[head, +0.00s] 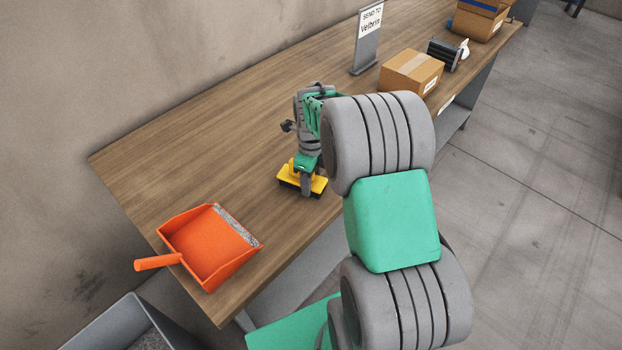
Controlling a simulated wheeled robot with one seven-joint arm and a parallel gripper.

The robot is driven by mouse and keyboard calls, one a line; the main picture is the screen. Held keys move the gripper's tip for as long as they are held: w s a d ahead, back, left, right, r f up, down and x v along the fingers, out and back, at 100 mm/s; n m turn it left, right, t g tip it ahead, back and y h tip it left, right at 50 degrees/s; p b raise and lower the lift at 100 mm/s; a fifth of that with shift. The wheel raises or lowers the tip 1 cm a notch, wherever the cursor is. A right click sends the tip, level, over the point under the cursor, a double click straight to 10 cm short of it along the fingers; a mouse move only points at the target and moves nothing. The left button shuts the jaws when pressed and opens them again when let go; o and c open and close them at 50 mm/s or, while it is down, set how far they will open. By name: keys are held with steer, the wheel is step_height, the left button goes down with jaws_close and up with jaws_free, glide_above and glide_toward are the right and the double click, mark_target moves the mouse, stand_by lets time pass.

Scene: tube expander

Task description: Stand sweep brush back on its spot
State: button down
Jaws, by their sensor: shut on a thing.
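The sweep brush (288,181) has a yellow body with dark bristles along its underside. It is at the middle of the wooden table, bristles down and roughly upright. My gripper (305,178) comes down on it from above and is shut on it. The gripper and wrist hide the upper part of the brush. I cannot tell whether the bristles touch the table top. No marked spot for the brush is clear in this view.
An orange dustpan (208,250) with grey debris at its lip lies at the table's near left end. A sign (367,38) and a cardboard box (411,72) stand farther back. A grey bin (122,325) is below. The wooden table (200,165) is bare left of the brush.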

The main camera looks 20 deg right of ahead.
steer(key=c, duration=0.5)
jaws_free()
steer(key=shift+r+p, duration=2.65)
steer(key=shift+r, duration=1.35)
